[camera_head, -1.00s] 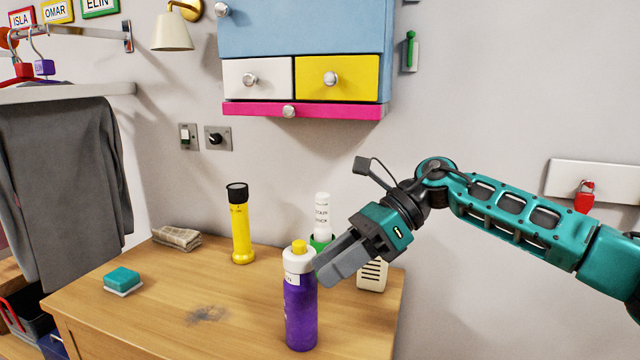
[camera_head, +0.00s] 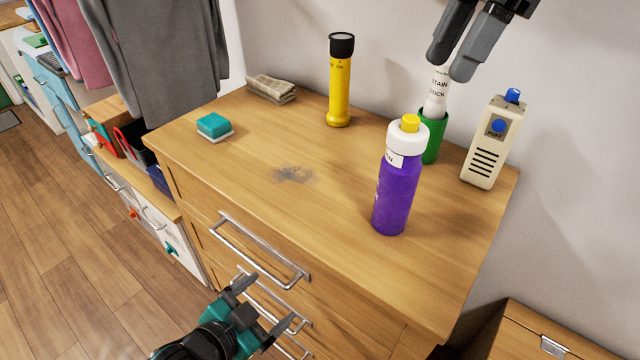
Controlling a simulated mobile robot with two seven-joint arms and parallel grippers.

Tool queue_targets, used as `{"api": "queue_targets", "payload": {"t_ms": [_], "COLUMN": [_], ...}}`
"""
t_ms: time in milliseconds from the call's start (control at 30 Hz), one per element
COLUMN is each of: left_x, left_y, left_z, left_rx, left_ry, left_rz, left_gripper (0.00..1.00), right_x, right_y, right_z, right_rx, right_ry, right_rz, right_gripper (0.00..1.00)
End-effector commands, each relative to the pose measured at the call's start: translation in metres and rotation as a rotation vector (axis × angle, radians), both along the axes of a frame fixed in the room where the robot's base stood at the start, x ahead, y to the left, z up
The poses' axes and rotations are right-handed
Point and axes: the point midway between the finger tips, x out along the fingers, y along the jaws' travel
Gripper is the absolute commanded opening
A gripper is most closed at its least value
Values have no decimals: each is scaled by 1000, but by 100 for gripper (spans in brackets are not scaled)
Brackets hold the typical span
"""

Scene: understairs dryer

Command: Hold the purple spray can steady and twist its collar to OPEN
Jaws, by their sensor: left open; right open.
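The purple spray can (camera_head: 397,196) stands upright on the wooden dresser top, right of the middle. It has a white collar (camera_head: 408,139) with a yellow nozzle (camera_head: 410,123) on top and a white label at its shoulder. My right gripper (camera_head: 454,66) hangs at the top right, open and empty, above and behind the can, with its fingers pointing down in front of the stain stick. My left gripper (camera_head: 266,306) is low in the picture, in front of the drawers and below the dresser top, open and empty. Neither gripper appears to touch the can.
A green-and-white stain stick (camera_head: 434,128) and a cream device with a blue button (camera_head: 486,150) stand close behind and right of the can. A yellow torch (camera_head: 339,90), folded cloth (camera_head: 272,89) and teal sponge (camera_head: 214,125) are further left. The dresser top's front (camera_head: 300,215) is clear.

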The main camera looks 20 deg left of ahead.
Motion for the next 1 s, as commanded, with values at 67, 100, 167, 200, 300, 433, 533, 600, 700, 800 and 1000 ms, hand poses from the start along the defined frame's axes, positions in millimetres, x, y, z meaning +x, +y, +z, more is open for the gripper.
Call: {"api": "queue_targets", "payload": {"t_ms": [67,100,167,200,300,433,533,600,700,800,1000], "left_x": [8,11,13,14,13,6,6,13,26,37,55], "left_y": [2,2,0,-2,-9,-23,-35,-43,-51,-58,-67], "left_z": [25,38,56,68,97,132,154,165,175,185,201], "left_rx": [155,236,354,432,627,877,1080,1232,1422,1614,1961], "left_ry": [-114,-175,-264,-325,-483,-706,-898,-1033,-1188,-1338,-1587], "left_rz": [-132,-199,-296,-358,-508,-693,-803,-845,-872,-883,-872], "left_gripper": [90,90,90,90,90,90,90,90,90,90,90], "right_x": [0,0,0,0,0,0,0,0,0,0,0], "right_y": [0,0,0,0,0,0,0,0,0,0,0], "right_z": [0,0,0,0,0,0,0,0,0,0,0], "right_rx": [1,1,1,1,2,2,2,2,2,2,2], "right_ry": [0,0,0,0,1,1,1,1,1,1,1], "right_rz": [0,0,0,0,0,-1,-1,-1,-1,0,0], "right_gripper": [43,43,43,43,43,43,43,43,43,43,43]}}
